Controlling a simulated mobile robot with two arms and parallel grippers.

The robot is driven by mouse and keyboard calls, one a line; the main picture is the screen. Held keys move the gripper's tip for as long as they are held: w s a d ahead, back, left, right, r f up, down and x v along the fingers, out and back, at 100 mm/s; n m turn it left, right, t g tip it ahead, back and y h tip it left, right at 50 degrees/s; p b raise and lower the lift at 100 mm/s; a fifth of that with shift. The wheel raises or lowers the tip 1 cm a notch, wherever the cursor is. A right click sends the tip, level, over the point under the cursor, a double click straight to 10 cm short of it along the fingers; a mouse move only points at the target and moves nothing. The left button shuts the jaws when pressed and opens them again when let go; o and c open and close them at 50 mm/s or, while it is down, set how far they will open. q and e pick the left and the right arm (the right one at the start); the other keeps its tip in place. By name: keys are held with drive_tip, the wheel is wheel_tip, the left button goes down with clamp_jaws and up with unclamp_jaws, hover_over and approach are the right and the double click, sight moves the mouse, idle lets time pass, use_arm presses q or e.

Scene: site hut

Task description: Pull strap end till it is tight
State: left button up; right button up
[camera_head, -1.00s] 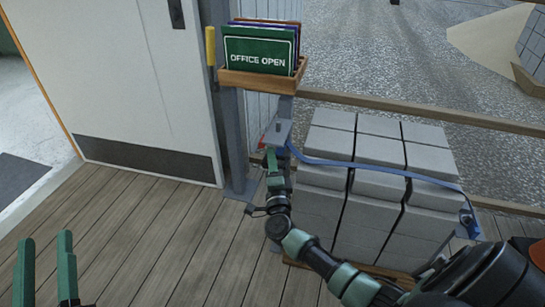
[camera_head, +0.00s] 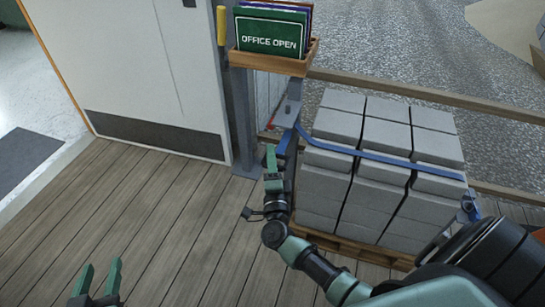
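A blue strap (camera_head: 370,155) runs across the front of a stack of grey blocks (camera_head: 385,125), lying fairly straight. Its left side reaches a grey metal buckle (camera_head: 287,112) on the post below the sign box. The blue strap end (camera_head: 284,143) comes down from the buckle to my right gripper (camera_head: 271,153), just below and left of the buckle. My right gripper appears shut on this strap end; its fingers partly hide the grip. The strap's right side meets a fitting (camera_head: 469,206) at the stack's right corner. My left gripper (camera_head: 97,270) is open and empty, low at the left, far from the strap.
The blocks stand on a wooden pallet (camera_head: 350,247). A wooden box (camera_head: 270,62) with an OFFICE OPEN sign (camera_head: 270,36) is above the buckle. A white door (camera_head: 140,75) stands left of the post. A wooden rail (camera_head: 430,98) passes behind the stack. The plank floor at left is clear.

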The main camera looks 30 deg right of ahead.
drive_tip(key=shift+o, duration=0.4)
drive_tip(key=shift+a+r, duration=0.15)
drive_tip(key=shift+r, duration=0.05)
use_arm(q)
drive_tip(key=shift+s+a, duration=0.1)
use_arm(e)
drive_tip(key=shift+f, duration=0.1)
drive_tip(key=shift+s, duration=0.1)
use_arm(q)
drive_tip(key=shift+s+a+f+g+y+p, duration=0.3)
drive_tip(key=shift+s+f+g, duration=0.4)
drive_tip(key=shift+f, duration=0.3)
drive_tip(key=shift+s+a+f+g+y+p, duration=0.1)
drive_tip(key=shift+s+a+f+g+p, duration=0.2)
drive_tip(key=shift+s+f+g, duration=0.55)
use_arm(e)
drive_tip(key=v, duration=0.7)
drive_tip(key=shift+s, duration=0.35)
use_arm(q)
drive_tip(key=shift+w+f+t, duration=0.15)
drive_tip(key=shift+t, duration=0.1)
use_arm(e)
drive_tip(key=shift+a, duration=0.15)
